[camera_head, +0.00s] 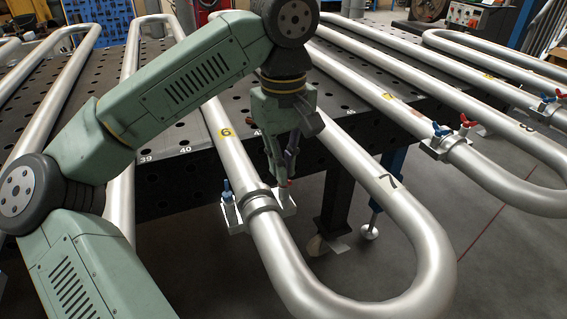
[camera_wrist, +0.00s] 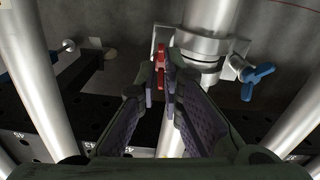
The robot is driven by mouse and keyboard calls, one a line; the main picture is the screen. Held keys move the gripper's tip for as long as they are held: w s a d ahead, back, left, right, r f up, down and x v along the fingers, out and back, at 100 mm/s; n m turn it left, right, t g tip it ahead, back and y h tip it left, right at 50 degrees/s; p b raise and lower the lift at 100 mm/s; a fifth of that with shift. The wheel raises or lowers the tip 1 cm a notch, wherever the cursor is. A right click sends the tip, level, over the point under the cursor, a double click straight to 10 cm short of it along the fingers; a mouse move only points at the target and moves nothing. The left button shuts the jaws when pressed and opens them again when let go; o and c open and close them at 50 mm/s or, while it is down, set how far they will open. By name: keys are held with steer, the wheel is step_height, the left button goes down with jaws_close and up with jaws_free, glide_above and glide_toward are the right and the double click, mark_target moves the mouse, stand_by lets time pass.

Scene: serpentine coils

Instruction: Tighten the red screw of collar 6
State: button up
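Collar 6 (camera_head: 262,201) is a metal clamp around the pipe with the yellow "6" label (camera_head: 225,132). It also shows in the wrist view (camera_wrist: 201,47). Its blue wing screw (camera_head: 227,189) stands on the left in the head view and on the right in the wrist view (camera_wrist: 258,80). Its red screw (camera_wrist: 159,68) is at the collar's other side, mostly hidden behind my fingers in the head view. My gripper (camera_wrist: 161,80) is open, its fingertips on either side of the red screw; I cannot tell whether they touch it.
The pipe bends back in a U (camera_head: 437,265) to the right of collar 6. Another collar (camera_head: 446,146) with blue and red screws sits on a pipe further right. A perforated dark table (camera_head: 180,125) lies under the pipes.

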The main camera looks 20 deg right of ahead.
steer(key=o, duration=0.3)
steer(key=shift+f, duration=0.1)
steer(key=shift+o, duration=0.2)
step_height(320, 180, up, 12)
stand_by(0.4)
steer(key=shift+s, duration=0.1)
